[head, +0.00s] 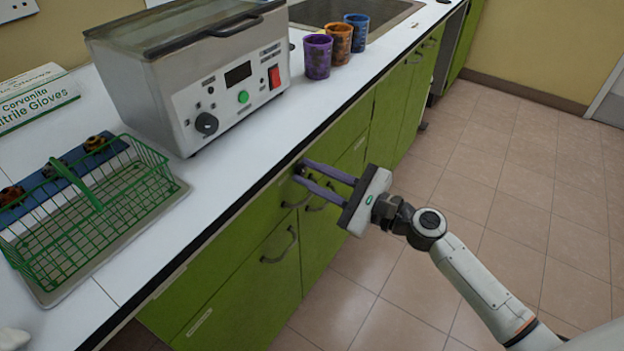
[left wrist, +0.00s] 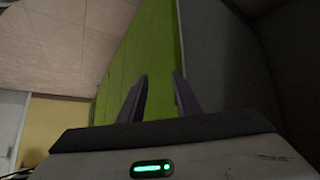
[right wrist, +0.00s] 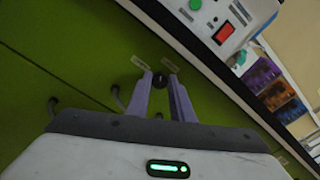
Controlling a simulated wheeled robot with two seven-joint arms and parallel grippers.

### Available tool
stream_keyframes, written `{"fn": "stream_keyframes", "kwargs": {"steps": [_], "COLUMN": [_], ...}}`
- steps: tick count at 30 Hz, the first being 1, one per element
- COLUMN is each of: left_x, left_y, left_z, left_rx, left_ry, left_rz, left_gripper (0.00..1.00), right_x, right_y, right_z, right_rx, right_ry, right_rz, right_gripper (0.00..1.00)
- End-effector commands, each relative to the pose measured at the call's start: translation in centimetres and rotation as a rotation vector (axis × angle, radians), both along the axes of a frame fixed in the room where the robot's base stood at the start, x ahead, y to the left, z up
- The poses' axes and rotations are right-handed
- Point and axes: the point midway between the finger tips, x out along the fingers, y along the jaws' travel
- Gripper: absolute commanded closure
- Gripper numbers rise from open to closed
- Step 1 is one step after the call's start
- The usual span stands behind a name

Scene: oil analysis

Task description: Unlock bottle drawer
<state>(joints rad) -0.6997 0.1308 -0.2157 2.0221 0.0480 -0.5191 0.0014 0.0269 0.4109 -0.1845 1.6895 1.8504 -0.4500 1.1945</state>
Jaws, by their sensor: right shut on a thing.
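The green drawer front (head: 345,137) sits under the white counter, with a small dark round lock piece (head: 299,169) near its top edge. The lock piece also shows in the right wrist view (right wrist: 160,79), between my fingertips. My right gripper (head: 301,172) is shut on this lock piece, its purple fingers reaching to the drawer front. Whether the piece is a key or a knob cannot be told. The right gripper also shows in the right wrist view (right wrist: 161,80). My left gripper (left wrist: 160,82) is open and empty, with a green surface beyond its fingers.
Curved dark handles (head: 280,246) stick out from the cabinet fronts below. On the counter (head: 233,182) stand a metal bath (head: 190,70), a green wire basket (head: 90,210) and purple (head: 317,56), orange (head: 338,44) and blue (head: 356,31) cups. The tiled floor at right is clear.

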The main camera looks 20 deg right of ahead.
Motion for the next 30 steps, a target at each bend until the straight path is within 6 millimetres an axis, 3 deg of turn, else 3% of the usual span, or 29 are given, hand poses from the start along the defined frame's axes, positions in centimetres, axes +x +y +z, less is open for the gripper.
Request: {"fn": "stream_keyframes", "kwargs": {"steps": [16, 30], "left_x": [0.3, 0.3], "left_y": [0.2, -0.2], "left_z": [-3.4, -4.5], "left_rx": [-0.005, -0.044], "left_ry": [-0.012, -0.034], "left_rz": [-0.004, 0.016], "left_gripper": [0.69, 0.69], "right_x": [-0.1, -0.1], "right_y": [0.1, 0.1], "right_z": [-0.4, -0.4], "right_rx": [-0.412, -0.717], "right_ry": [-0.324, -0.561], "right_rz": [0.000, 0.000], "right_gripper": [1.00, 1.00]}}
